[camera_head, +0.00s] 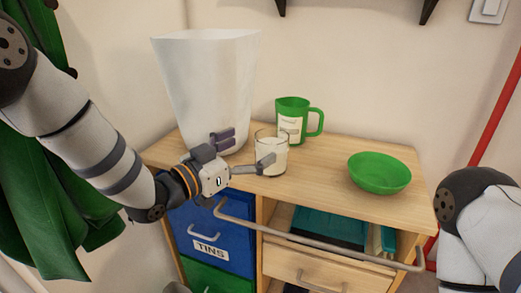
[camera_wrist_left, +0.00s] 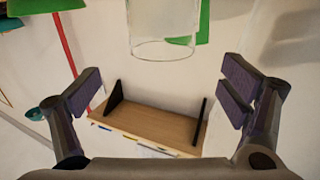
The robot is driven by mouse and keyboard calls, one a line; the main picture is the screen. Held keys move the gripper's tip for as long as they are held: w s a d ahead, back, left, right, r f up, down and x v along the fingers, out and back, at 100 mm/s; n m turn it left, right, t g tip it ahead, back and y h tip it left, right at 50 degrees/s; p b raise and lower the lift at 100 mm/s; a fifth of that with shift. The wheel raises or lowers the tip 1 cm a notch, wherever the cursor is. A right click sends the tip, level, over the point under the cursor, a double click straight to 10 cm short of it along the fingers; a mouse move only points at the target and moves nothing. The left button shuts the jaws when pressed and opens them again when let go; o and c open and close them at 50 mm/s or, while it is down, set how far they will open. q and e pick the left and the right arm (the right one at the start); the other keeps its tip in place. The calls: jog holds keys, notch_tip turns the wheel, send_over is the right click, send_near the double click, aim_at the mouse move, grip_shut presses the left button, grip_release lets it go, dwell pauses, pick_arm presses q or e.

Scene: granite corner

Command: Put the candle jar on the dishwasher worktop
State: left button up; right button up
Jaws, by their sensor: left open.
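The candle jar (camera_head: 272,153), a clear glass with pale contents, stands upright on the wooden top of a cabinet. My left gripper (camera_head: 250,148) is open at the jar's left, with one finger overlapping the jar's front in the head view and the other farther back by the white bin. In the left wrist view the jar (camera_wrist_left: 163,30) shows at the top centre, beyond and between the spread fingers (camera_wrist_left: 160,88); I cannot tell whether either finger touches it. I cannot identify a dishwasher worktop in these views. My right gripper is out of view.
A tall white bin (camera_head: 205,85) stands behind my left gripper. A green mug (camera_head: 292,118) stands just behind the jar, and a green bowl (camera_head: 379,174) sits at the right. A rail (camera_head: 320,247) runs along the cabinet's front. The top between jar and bowl is clear.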

aim_at(272, 136)
pick_arm(q)
jog(key=x, duration=0.4)
jog(key=f+x, duration=0.1)
jog(key=x, duration=0.2)
jog(key=shift+w+b, duration=0.15)
jog(key=shift+b, duration=0.25)
jog(key=shift+w+d+r, duration=0.2)
jog(key=shift+w+d, duration=0.05)
jog(key=shift+w, duration=0.05)
jog(key=c, duration=1.6)
jog(key=shift+a+r, duration=0.1)
jog(key=shift+r, duration=0.1)
jog(key=shift+c, duration=0.7)
